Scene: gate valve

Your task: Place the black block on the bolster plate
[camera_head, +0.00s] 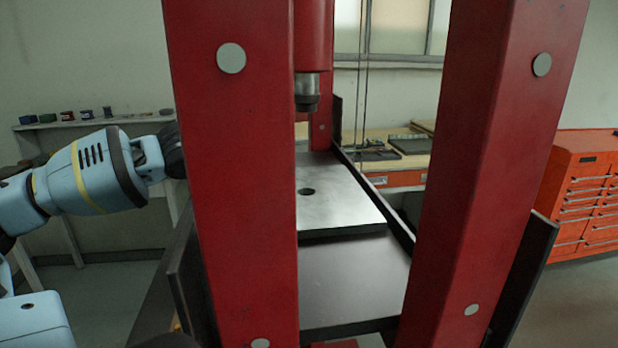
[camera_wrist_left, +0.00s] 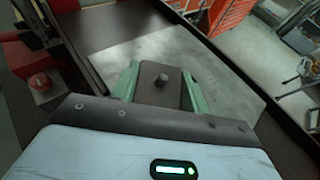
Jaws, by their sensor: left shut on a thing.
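The black block (camera_wrist_left: 150,95), dark with a small round knob on top, sits between the two green fingers of my left gripper (camera_wrist_left: 161,88), which is shut on it. The bolster plate (camera_head: 345,205) is a grey metal plate with a round hole, lying inside the red press. It also shows in the left wrist view (camera_wrist_left: 222,80), beyond and around the held block. I cannot tell whether the block touches the plate. In the head view my left arm passes behind the left red post, which hides the gripper and block. My right gripper is not in view.
Two thick red posts (camera_head: 230,180) and (camera_head: 480,150) flank the plate. A press ram (camera_head: 307,92) hangs above it. A dark bed (camera_head: 345,275) extends in front. A dark side rail (camera_head: 375,195) runs along the right. An orange tool cabinet (camera_head: 580,195) stands at right.

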